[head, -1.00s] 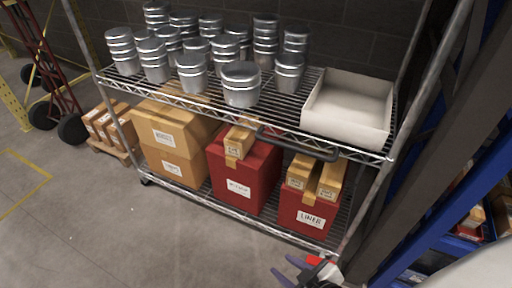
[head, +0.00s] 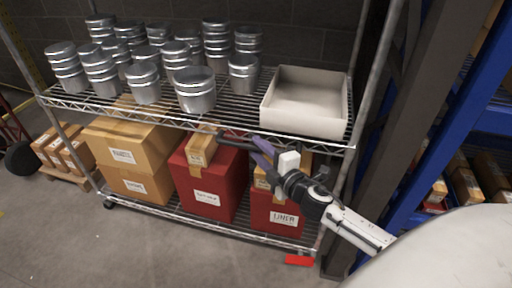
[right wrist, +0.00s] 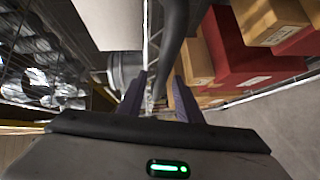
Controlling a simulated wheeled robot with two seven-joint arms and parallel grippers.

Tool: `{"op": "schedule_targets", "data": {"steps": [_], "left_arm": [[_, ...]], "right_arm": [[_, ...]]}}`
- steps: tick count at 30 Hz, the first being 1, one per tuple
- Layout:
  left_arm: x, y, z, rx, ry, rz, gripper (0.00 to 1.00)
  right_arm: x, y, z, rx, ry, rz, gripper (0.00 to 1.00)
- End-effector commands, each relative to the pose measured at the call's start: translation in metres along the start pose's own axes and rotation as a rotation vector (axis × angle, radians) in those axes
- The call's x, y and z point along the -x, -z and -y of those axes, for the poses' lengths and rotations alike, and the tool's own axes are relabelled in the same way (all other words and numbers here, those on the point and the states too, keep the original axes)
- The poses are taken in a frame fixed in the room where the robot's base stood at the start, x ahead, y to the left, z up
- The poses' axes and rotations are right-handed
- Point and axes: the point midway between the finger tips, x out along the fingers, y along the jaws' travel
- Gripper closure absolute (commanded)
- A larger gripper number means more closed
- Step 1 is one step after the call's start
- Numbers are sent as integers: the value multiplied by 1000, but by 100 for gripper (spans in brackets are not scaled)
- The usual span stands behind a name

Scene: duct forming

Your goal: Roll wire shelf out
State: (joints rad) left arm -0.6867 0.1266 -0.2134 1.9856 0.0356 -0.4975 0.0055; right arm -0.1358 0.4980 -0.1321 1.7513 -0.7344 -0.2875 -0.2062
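The wire shelf (head: 200,222) is a two-tier chrome rack with a caster at its lower left corner. A black handle (head: 232,140) runs along the front edge of its upper tier. My right gripper (head: 257,152) has purple fingers and is at this handle's right part, open. In the right wrist view the dark handle (right wrist: 172,45) curves just ahead of the spread fingertips (right wrist: 160,88). I cannot tell whether the fingers touch it. The arm hides the handle's right end. My left gripper is not in view.
Several metal cans (head: 194,92) and a white tray (head: 303,126) stand on the upper tier. Cardboard boxes (head: 122,150) and red bins (head: 209,185) fill the lower tier. A dark post and blue rack (head: 445,98) stand close at the right. Floor is clear in front.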

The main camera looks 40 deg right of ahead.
Motion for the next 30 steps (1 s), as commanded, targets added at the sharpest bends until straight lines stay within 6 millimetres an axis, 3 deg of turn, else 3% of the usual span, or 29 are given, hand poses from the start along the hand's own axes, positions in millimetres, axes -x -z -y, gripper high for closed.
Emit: {"op": "schedule_targets", "data": {"steps": [6, 15, 21, 30], "left_arm": [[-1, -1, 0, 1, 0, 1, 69], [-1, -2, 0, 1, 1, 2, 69], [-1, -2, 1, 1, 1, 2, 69], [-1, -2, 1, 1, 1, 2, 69]], "right_arm": [[-19, 0, 0, -1, 0, -1, 68], [-22, 0, 1, -2, 1, -1, 68], [-21, 0, 1, -2, 1, -1, 100], [-21, 2, 1, -3, 2, -1, 100]]}}
